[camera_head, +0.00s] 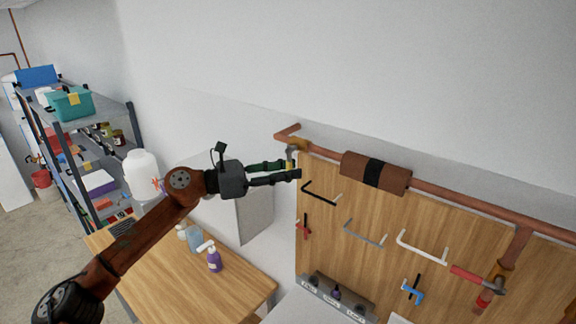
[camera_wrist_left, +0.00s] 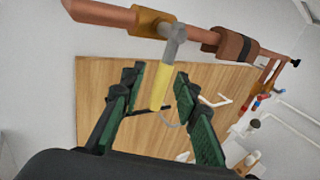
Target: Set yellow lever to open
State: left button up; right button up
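The yellow lever (camera_wrist_left: 162,86) hangs from a grey valve stem on a brass fitting (camera_wrist_left: 150,22) of the copper pipe. In the left wrist view it lies between the two fingers of my left gripper (camera_wrist_left: 152,92), with visible gaps on both sides. In the head view my left gripper (camera_head: 284,174) is at the pipe's left end, and the lever (camera_head: 290,163) is partly hidden by the fingers. My left gripper is open. My right gripper is not in view.
A wooden panel (camera_head: 380,235) with several hooks is under the pipe (camera_head: 450,193). A red-handled valve (camera_head: 478,280) is at the right. A table (camera_head: 190,290) with bottles stands below my left arm. A shelf (camera_head: 95,125) is at the far left.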

pick_arm(q)
jog(key=shift+w+d+f, duration=0.1)
jog(key=shift+w+d, duration=0.05)
jog(key=shift+d, duration=0.1)
jog(key=shift+c, duration=0.6)
grip_shut()
